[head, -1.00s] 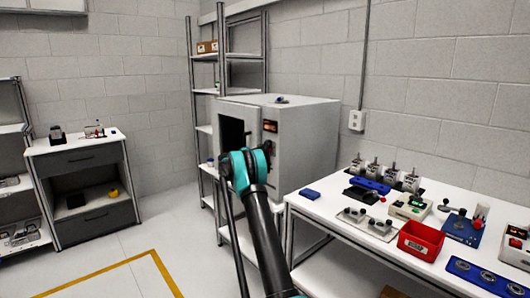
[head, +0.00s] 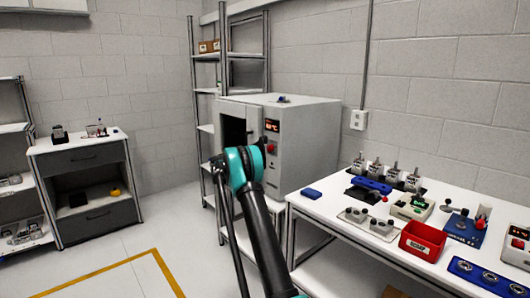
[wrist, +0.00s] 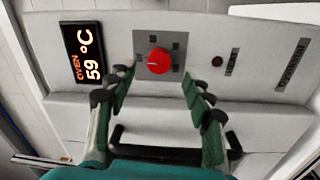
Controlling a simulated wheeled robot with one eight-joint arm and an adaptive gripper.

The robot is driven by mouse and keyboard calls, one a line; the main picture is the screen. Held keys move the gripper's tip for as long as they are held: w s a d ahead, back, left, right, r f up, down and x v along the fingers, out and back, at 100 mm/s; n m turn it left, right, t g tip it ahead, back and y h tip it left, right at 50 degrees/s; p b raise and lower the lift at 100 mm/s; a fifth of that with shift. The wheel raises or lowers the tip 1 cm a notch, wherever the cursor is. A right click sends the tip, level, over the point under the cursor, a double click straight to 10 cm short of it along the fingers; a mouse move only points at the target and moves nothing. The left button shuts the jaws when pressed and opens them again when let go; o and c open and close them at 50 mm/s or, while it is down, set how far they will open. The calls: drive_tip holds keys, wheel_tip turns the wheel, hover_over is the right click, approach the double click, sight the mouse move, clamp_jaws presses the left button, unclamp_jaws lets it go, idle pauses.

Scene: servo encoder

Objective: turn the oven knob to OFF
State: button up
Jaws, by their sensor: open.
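The oven (head: 312,125) is a grey box cabinet with a dark opening at its front left. In the wrist view, its red round knob (wrist: 158,61) sits on a grey square plate, with a pale mark on its left side. The lit display (wrist: 85,53) left of the knob reads OVEN 59 °C. My gripper (wrist: 156,78) is open, with one finger to either side of the knob and below it in the picture. No contact shows. In the head view my arm hides most of the gripper.
A small dark red button or lamp (wrist: 217,61) is right of the knob. A black bar handle (wrist: 170,153) lies below, behind the fingers. The white workbench (head: 318,208) at right holds a red bin (head: 422,241) and several devices. A drawer cabinet (head: 80,160) stands at left.

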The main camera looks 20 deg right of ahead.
drive_tip(key=v, duration=0.7)
drive_tip(key=shift+a, duration=0.1)
